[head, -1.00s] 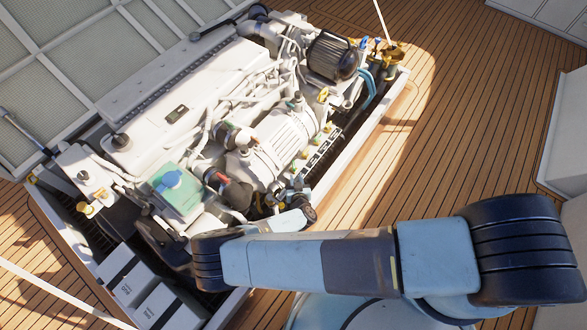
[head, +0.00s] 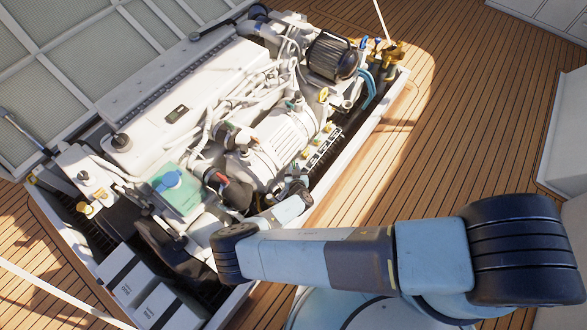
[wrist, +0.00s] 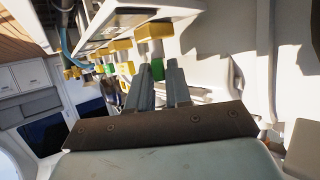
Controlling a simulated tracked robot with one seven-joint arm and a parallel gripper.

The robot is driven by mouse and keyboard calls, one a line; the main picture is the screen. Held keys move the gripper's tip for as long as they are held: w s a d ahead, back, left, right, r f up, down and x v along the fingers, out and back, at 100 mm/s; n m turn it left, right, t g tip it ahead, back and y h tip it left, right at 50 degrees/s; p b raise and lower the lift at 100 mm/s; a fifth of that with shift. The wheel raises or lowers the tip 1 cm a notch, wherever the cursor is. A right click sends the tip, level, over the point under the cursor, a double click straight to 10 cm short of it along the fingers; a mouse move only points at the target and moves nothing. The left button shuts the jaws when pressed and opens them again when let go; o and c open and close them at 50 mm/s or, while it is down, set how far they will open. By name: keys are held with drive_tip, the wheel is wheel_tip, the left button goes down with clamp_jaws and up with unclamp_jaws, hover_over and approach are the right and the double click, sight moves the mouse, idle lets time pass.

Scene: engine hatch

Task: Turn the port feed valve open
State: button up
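A row of small valves with yellow handles (head: 317,141) stands along a white labelled strip (head: 322,150) on the near side of the engine. In the wrist view, the nearest yellow handle (wrist: 152,31) with a green collar (wrist: 157,69) is just beyond my fingertips. Other yellow handles (wrist: 120,46) and green collars line up to its left. I cannot tell by label which is the port feed valve. My gripper (wrist: 160,72) has its two fingers apart, with the green collar showing between the tips; contact is unclear. In the head view, my gripper (head: 299,187) is near the strip's lower end.
The white engine (head: 205,75) fills the hatch, with hoses and pipes close around the valves. A green-and-blue box (head: 178,188) and a red-ended dark hose (head: 232,190) lie left of my gripper. The wooden deck (head: 450,120) to the right is clear.

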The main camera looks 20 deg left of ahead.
clamp_jaws()
drive_tip(key=shift+a, duration=0.2)
drive_tip(key=shift+w+d, duration=0.1)
drive_tip(key=shift+d, duration=0.15)
drive_tip(key=shift+d+n+g+y, duration=0.1)
drive_tip(key=shift+n+g+y, duration=0.25)
drive_tip(key=shift+y, duration=0.25)
drive_tip(key=shift+w+d+n+g+y, duration=0.1)
drive_tip(key=shift+n+g+y, duration=0.2)
drive_tip(key=shift+n, duration=0.15)
drive_tip(key=shift+w+d+n+g+y, duration=0.1)
drive_tip(key=shift+d+n+g+y, duration=0.05)
drive_tip(key=shift+n+g+y, duration=0.7)
drive_tip(key=shift+w+d+n+g+y, duration=0.1)
drive_tip(key=shift+n+g+y, duration=0.5)
drive_tip(key=shift+n, duration=0.35)
drive_tip(key=shift+w+d+n+g+y, duration=0.15)
drive_tip(key=shift+n+g+y, duration=0.4)
drive_tip(key=shift+n+g, duration=0.35)
drive_tip(key=shift+w+a+n+g+y, duration=0.15)
drive_tip(key=shift+n+g+y, duration=0.35)
drive_tip(key=shift+n+g, duration=0.35)
drive_tip(key=shift+w+d+n+g, duration=0.1)
drive_tip(key=shift+d+n+g, duration=0.05)
drive_tip(key=shift+n+g, duration=0.3)
